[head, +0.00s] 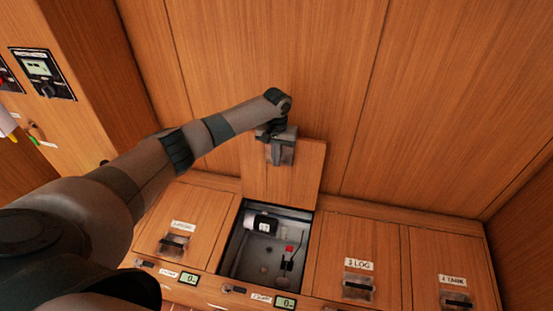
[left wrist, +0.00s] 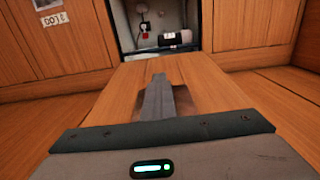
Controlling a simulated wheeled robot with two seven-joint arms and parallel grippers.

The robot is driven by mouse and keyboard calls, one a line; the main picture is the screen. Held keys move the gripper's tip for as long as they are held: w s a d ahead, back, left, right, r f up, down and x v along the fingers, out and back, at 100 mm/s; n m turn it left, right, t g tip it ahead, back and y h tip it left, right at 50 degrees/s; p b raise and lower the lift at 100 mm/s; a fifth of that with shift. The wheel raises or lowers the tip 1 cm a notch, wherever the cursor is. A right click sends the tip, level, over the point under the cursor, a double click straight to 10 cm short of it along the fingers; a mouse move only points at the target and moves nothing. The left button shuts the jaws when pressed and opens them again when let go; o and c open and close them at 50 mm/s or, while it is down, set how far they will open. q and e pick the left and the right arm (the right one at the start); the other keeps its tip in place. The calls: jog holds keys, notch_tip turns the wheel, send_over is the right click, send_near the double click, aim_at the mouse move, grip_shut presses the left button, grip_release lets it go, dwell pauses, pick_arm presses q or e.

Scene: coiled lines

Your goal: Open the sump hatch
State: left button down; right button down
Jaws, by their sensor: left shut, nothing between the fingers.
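The open hatch, which I take to be the sump hatch, has its wooden lid (head: 305,175) swung up and standing against the wall behind the opening. The lid also shows in the left wrist view (left wrist: 215,82). Below it the grey compartment (head: 262,255) is uncovered, with a white and black cylinder (head: 262,223) and a small red part (head: 289,248) inside. My left gripper (head: 280,153) is at the lid's upper part, in front of its handle recess. Its fingers (left wrist: 160,95) are shut with nothing between them. Whether they touch the lid is unclear. My right gripper is out of view.
Closed hatches stand either side: one at left (head: 195,215), "3 LOG" (head: 340,262) and "4 TANK" (head: 455,262), each with a recessed handle. Small displays (head: 285,302) line the front edge. A wooden wall (head: 320,60) rises behind; a control panel (head: 43,72) is at left.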

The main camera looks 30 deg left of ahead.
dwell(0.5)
pick_arm(q)
grip_release()
jog(key=shift+r, duration=0.1)
dwell(0.3)
notch_tip(320, 180, up, 17)
jog(key=b, duration=0.1)
jog(key=shift+b, duration=0.3)
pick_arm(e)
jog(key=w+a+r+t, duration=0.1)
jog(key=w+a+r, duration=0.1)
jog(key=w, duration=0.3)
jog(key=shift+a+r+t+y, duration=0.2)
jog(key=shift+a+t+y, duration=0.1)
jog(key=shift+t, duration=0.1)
pick_arm(q)
jog(key=shift+r, duration=0.1)
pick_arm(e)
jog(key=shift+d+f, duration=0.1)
